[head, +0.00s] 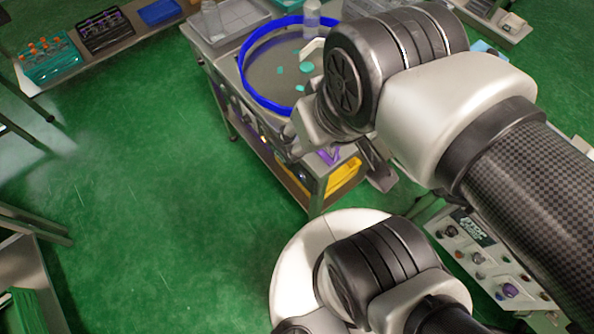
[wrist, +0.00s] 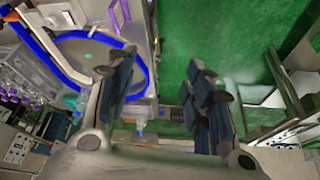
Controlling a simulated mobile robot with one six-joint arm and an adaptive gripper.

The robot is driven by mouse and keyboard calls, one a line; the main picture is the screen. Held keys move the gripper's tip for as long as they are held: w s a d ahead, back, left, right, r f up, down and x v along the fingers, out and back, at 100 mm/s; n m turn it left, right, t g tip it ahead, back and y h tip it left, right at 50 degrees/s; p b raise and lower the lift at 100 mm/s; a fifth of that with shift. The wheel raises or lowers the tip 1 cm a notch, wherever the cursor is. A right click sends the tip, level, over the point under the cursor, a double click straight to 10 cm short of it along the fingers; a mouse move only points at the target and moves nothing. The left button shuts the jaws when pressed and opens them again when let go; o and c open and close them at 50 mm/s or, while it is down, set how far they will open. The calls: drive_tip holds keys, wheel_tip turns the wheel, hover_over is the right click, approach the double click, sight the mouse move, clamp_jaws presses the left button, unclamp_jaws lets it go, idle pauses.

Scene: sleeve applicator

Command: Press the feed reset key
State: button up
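I cannot pick out the feed reset key for certain in either view. A grey control panel (head: 485,255) with several coloured knobs or buttons and a dark label stands at the lower right of the head view, partly covered by my arm. In the wrist view, a pale panel with small dark buttons (wrist: 18,148) shows at the lower left edge; its labels are too small to read. My gripper (wrist: 160,72) is open, its two dark-padded fingers wide apart with nothing between them. In the head view my arm hides much of the gripper.
A steel cart with a blue-rimmed round bowl (head: 246,70) holding teal pieces stands below my arm; the bowl's rim also shows in the wrist view (wrist: 140,75). A yellow bin (head: 343,178) sits on its lower shelf. Green floor (head: 150,170) is clear at the left.

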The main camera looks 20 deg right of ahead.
clamp_jaws()
idle(0.3)
idle(1.3)
